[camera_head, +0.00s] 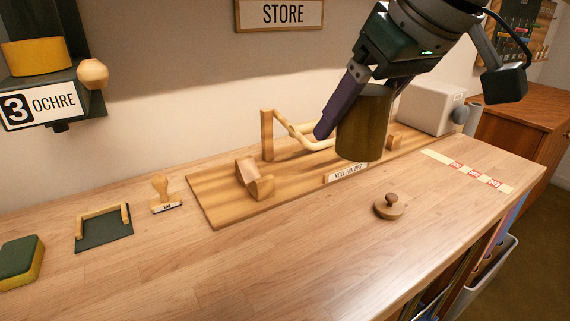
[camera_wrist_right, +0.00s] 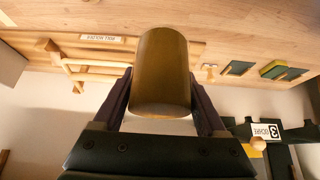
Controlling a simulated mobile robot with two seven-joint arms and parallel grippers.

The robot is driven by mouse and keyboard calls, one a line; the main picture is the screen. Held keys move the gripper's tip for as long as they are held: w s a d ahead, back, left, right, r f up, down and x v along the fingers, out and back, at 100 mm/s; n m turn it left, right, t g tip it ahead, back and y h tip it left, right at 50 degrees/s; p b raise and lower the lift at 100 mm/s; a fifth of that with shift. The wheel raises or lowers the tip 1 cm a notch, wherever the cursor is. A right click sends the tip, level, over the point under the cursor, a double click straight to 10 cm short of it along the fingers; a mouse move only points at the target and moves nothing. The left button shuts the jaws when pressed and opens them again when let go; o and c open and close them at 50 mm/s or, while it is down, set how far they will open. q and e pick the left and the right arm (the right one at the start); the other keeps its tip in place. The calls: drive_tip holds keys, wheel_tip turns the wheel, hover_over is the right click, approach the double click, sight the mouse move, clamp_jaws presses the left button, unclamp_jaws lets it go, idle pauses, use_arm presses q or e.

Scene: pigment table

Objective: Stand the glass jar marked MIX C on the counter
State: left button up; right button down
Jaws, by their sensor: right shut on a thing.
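My right gripper (camera_head: 358,112) is shut around an olive-brown cylinder (camera_head: 363,128), which looks like a jar; it also fills the middle of the right wrist view (camera_wrist_right: 160,72). No MIX C marking shows on its visible side, so I cannot confirm which jar it is. It hangs slightly tilted above the wooden holder board (camera_head: 222,203), seemingly clear of the surface. The wooden counter (camera_head: 270,270) spans the foreground. My left gripper is not in view.
A round wooden lid with a knob (camera_head: 389,207) lies front right. A stamp (camera_head: 164,193), a dark green pad (camera_head: 103,230) and a sponge (camera_head: 20,261) lie left. The front middle is bare.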

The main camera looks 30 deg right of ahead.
drive_tip(key=f, duration=0.4)
drive_tip(key=f+b, duration=0.1)
drive_tip(key=f, duration=0.4)
drive_tip(key=f+b, duration=0.1)
drive_tip(key=f, duration=0.4)
drive_tip(key=shift+s+d+f, duration=0.15)
drive_tip(key=shift+d+f, duration=0.1)
wheel_tip(320, 180, down, 5)
drive_tip(key=shift+f+b, duration=0.1)
drive_tip(key=shift+b, duration=0.65)
